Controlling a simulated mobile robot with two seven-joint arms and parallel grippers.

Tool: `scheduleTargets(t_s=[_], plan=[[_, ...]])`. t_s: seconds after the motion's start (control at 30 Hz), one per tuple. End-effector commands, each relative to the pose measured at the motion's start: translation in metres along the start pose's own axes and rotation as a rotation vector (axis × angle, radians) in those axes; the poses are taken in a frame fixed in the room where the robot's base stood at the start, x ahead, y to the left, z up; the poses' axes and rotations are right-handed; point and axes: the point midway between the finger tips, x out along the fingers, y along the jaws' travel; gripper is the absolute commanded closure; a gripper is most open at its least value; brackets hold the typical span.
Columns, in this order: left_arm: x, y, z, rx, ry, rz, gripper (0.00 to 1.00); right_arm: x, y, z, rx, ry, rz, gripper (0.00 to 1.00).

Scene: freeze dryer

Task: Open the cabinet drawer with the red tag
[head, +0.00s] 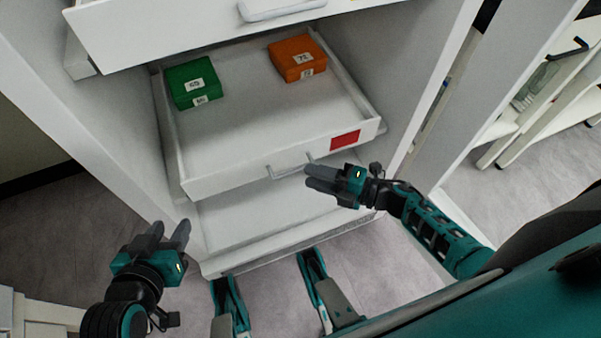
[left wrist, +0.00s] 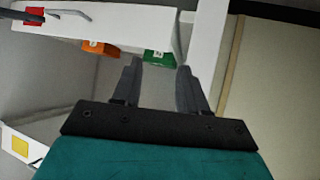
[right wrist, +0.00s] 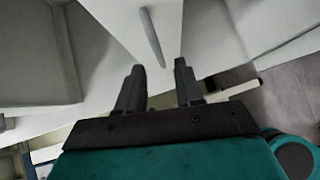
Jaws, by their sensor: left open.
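The white drawer with the red tag (head: 345,140) is pulled well out of the cabinet, its inside showing. Its bar handle (head: 290,168) is on the front, left of the tag. My right gripper (head: 312,178) is by the right end of this handle. In the right wrist view my right gripper (right wrist: 158,70) is open with nothing between its fingers, and a handle (right wrist: 152,38) lies beyond the fingertips. My left gripper (head: 170,230) is open and empty, low at the left, away from the drawer. The left wrist view also shows the tag (left wrist: 34,15).
A green box (head: 193,82) and an orange box (head: 297,58) sit inside the drawer. Another drawer with a handle (head: 282,8) is above. A lower white surface (head: 250,215) lies below.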

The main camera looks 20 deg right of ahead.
Motion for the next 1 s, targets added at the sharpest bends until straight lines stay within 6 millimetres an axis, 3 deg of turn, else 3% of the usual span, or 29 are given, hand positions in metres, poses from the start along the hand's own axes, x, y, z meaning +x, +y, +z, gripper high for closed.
scheduleTargets(t_s=[0.1,0.23,0.63,1.0], plan=[[0.003,0.002,0.001,-0.001,0.005,0.005,0.57,0.021,-0.001,0.000,0.002,0.000,0.002,0.64],[0.003,0.003,-0.003,0.000,0.013,0.009,0.57,0.035,-0.001,0.000,0.001,0.000,0.001,0.64],[0.004,0.003,-0.005,0.000,0.015,0.010,0.57,0.043,0.000,0.000,0.002,-0.001,-0.001,0.64],[0.004,0.003,-0.004,-0.001,0.015,0.009,0.57,0.042,0.000,0.000,0.002,-0.001,-0.001,0.98]])
